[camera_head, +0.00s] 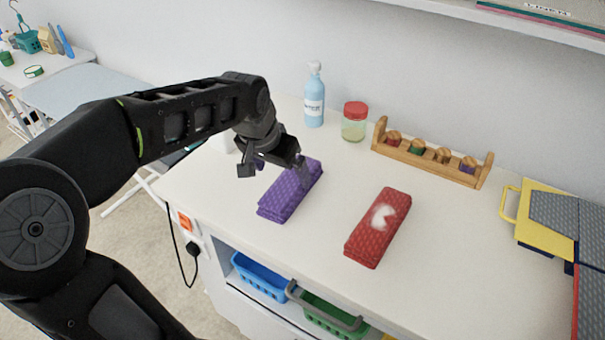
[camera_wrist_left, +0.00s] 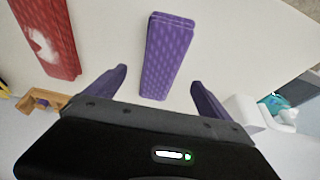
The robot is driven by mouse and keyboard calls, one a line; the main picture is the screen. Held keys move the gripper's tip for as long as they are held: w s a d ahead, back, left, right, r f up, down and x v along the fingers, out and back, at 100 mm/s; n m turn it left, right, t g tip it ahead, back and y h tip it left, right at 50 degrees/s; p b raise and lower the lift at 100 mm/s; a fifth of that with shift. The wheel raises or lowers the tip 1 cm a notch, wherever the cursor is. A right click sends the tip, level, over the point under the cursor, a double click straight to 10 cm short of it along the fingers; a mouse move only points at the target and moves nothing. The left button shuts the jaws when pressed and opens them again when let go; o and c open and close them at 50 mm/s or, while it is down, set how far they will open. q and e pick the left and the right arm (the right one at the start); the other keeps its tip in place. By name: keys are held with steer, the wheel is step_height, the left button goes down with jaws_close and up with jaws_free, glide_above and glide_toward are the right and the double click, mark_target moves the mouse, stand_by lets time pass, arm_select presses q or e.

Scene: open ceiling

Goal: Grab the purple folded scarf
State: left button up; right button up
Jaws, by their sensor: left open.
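The purple folded scarf (camera_head: 284,199) lies flat on the white table, left of the red one, in the head view. In the left wrist view the purple scarf (camera_wrist_left: 168,55) lies ahead, its near end between the two finger directions. My left gripper (camera_head: 275,172) is open and empty, above the far left part of the scarf and partly covering it. In the left wrist view the open left gripper (camera_wrist_left: 158,88) has a finger on each side of the scarf. I cannot tell its exact height above the scarf. My right gripper is not in view.
A red folded cloth (camera_head: 366,243) with a white patch lies to the right. A blue bottle (camera_head: 314,100), a red-lidded jar (camera_head: 354,124) and a wooden rack (camera_head: 427,156) stand behind. Blue (camera_head: 258,279) and green (camera_head: 322,318) baskets sit on the shelf below.

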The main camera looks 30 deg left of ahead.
mark_target(287, 184)
arm_select(q)
steer(key=shift+s+r, duration=0.1)
steer(key=shift+s, duration=0.15)
steer(key=shift+x, duration=1.35)
steer(key=shift+w, duration=0.1)
steer(key=p+x, duration=0.1)
steer(key=x, duration=0.4)
steer(key=shift+w+a, duration=0.1)
steer(key=c, duration=1.6)
steer(key=shift+r, duration=0.1)
step_height(287, 184, up, 10)
steer(key=shift+f, duration=0.1)
